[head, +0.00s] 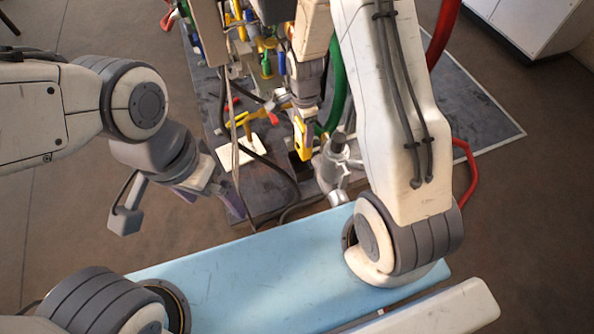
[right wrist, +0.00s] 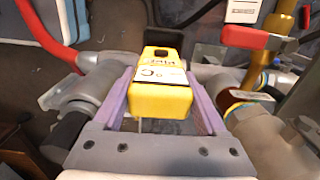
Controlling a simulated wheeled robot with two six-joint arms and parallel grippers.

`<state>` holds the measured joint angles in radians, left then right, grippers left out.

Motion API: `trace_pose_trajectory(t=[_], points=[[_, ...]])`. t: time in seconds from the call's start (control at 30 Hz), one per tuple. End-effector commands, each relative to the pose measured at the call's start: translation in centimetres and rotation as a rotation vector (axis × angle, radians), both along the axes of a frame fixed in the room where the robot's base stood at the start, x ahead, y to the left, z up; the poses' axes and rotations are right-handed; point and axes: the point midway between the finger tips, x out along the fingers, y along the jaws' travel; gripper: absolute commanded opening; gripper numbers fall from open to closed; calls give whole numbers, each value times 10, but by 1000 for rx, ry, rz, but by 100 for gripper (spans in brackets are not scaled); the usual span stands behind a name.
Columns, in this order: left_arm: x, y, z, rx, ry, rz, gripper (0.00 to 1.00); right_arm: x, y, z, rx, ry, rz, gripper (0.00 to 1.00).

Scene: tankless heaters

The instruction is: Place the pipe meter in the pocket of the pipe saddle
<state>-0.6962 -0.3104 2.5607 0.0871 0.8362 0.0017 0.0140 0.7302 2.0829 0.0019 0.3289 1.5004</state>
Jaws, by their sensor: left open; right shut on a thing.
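The yellow pipe meter (right wrist: 160,98), with a white label on top, sits between the purple fingers of my right gripper (right wrist: 160,88) in the right wrist view. The gripper is shut on it. In the head view the yellow meter (head: 303,142) hangs below my right gripper (head: 304,128), close to the grey metal fitting (head: 333,165). My left gripper (head: 212,198) is open and empty at the left, apart from the fixtures. I cannot tell for certain which part is the pipe saddle, and its pocket is not clearly visible.
Grey pipework (right wrist: 92,88) lies left of the meter and a brass pipe with a red handle (right wrist: 250,38) lies right of it. A white plate (head: 228,157), a green hose (head: 337,85) and a red hose (head: 443,30) crowd the assembly.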

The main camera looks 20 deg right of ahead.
Motion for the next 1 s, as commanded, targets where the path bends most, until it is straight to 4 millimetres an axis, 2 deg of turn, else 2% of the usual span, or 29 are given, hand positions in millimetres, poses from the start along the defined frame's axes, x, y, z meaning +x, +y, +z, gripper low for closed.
trace_pose_trajectory(t=[0.03, 0.33, 0.57, 0.77, 1.0], points=[[0, -1, -7, -2, 1, 0, 100, 2, 0, -7, 0, -2, -14, 4], [0, -1, -26, -3, 2, 1, 100, 4, 4, -56, 0, 1, -19, 4], [0, -1, -31, -3, 2, 1, 100, 4, 4, -74, 0, -1, -18, 4], [0, -1, -43, -3, 2, 1, 100, 3, 3, -103, 0, 0, -20, 4], [-1, -1, -42, -3, 2, 1, 100, 4, 2, -105, 0, -2, -21, 4]])
